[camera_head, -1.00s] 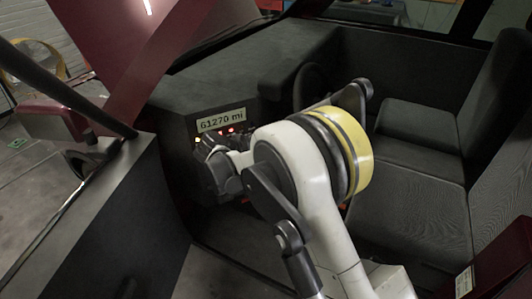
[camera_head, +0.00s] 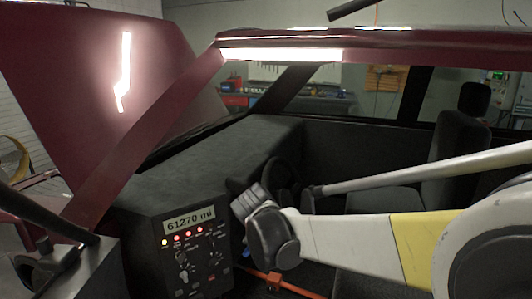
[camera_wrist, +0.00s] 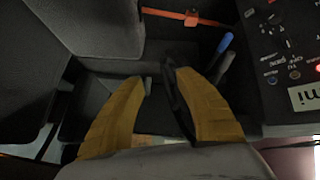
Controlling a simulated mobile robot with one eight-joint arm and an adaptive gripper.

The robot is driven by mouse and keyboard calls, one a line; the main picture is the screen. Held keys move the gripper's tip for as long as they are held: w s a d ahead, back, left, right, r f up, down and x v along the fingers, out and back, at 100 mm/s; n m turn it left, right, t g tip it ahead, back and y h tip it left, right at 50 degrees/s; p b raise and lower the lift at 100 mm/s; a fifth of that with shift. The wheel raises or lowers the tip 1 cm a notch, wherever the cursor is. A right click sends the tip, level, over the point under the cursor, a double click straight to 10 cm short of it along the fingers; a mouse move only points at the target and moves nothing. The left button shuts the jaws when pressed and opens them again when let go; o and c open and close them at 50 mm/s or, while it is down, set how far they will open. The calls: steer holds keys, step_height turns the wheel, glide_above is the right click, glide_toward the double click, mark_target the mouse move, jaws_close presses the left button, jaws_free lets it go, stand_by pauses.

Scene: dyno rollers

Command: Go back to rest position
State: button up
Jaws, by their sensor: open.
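My gripper (camera_wrist: 158,80) shows in the wrist view as two yellow fingers. They are apart, with nothing held between them. In the head view my white arm with a yellow band reaches in from the right. Its dark wrist end is beside the dashboard panel, and the fingers cannot be made out there. The dashboard panel (camera_head: 192,248) carries a 61270 mi display (camera_head: 189,220), several lit red and yellow lamps, and switches. Part of this panel (camera_wrist: 290,50) shows upside down at the right of the wrist view, apart from the fingers.
An orange bar (camera_head: 285,284) lies low right of the panel; it also shows in the wrist view (camera_wrist: 183,17). A blue-ended lever (camera_wrist: 222,48) is near the right finger. The steering wheel (camera_head: 283,178), seat (camera_head: 458,145) and red car frame (camera_head: 150,140) surround my arm.

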steer(key=s+d+r+y, duration=0.2)
steer(key=s+d+r, duration=0.2)
steer(key=s+d, duration=0.9)
steer(key=s+d+f+n+y, duration=0.1)
steer(key=s+f, duration=0.2)
steer(key=s, duration=1.1)
steer(key=shift+s+f+y, duration=0.15)
steer(key=shift+s+y, duration=0.1)
steer(key=shift+y, duration=0.05)
